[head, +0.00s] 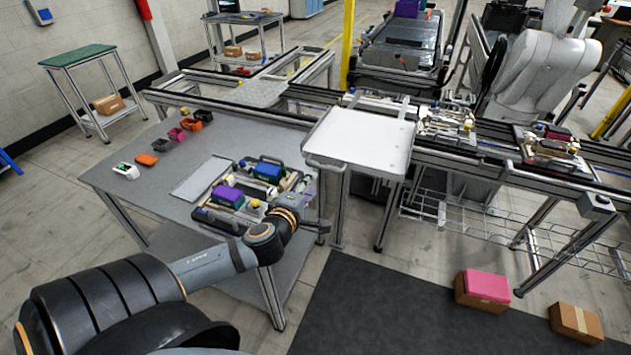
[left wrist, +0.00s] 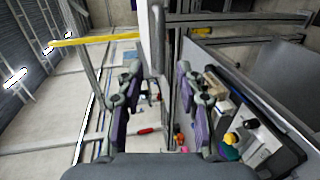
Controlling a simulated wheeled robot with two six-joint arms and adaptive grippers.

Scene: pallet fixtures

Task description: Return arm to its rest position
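My left arm comes in from the lower left in the head view and reaches over the front right part of the grey table (head: 137,168). My left gripper (head: 322,229) is at its end, just off the table's right edge and beside the fixture tray. In the left wrist view the gripper's two fingers (left wrist: 160,88), with purple pads, stand apart with nothing between them. My right gripper is in neither view.
A fixture pallet with purple (head: 228,196) and blue (head: 268,170) blocks lies on the table near my forearm. A white tray platform (head: 362,140) stands behind the gripper. A pink-topped box (head: 483,290) and a cardboard box (head: 576,322) are on the floor at right.

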